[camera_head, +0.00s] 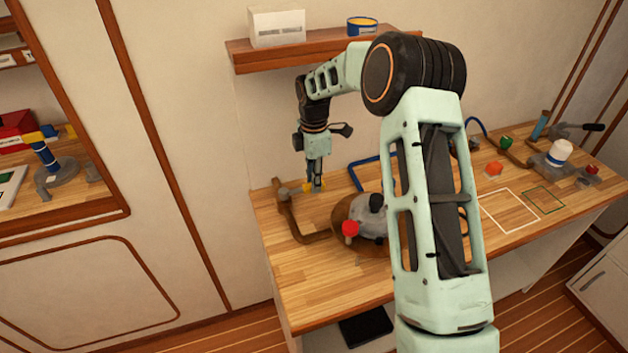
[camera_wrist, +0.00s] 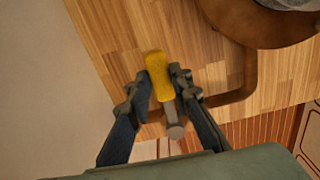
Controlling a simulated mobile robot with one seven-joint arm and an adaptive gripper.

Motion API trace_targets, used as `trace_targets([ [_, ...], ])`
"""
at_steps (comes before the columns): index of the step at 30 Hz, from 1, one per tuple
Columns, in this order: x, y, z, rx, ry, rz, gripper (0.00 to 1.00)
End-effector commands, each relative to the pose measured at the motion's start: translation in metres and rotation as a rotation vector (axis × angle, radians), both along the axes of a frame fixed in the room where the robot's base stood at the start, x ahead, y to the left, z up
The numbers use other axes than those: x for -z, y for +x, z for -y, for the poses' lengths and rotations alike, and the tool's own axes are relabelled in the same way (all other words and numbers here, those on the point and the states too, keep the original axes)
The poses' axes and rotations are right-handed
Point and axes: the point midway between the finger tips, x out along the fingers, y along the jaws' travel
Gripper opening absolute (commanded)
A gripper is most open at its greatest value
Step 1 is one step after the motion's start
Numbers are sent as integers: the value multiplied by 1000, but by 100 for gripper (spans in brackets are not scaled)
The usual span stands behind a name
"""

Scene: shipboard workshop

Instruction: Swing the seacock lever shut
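The seacock lever has a yellow grip (camera_head: 306,187) and stands at the left end of the workbench, on a brown pipe (camera_head: 288,214). In the wrist view its yellow grip (camera_wrist: 158,76) lies between my fingertips, with a grey metal part (camera_wrist: 172,118) below it. My gripper (camera_head: 316,184) points down at the lever from above. In the wrist view my gripper's fingers (camera_wrist: 161,84) are close together, one on each side of the yellow grip, and seem to touch it. The lever's pivot is hard to make out in the head view.
A round wooden base (camera_head: 343,212) with a grey fitting and red knob (camera_head: 350,229) stands just right of the pipe. A shelf (camera_head: 300,51) with a white box (camera_head: 277,27) is above. Another fitting with a white cap (camera_head: 560,151) stands far right.

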Motion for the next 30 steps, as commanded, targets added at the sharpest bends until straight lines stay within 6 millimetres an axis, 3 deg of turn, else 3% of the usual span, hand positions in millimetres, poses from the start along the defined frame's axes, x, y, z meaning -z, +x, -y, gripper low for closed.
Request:
trace_targets([
  [4,-1,0,-1,0,1,2,36],
  [17,2,-6,1,56,-2,-1,36],
  [30,3,-46,-1,513,-2,-1,36],
])
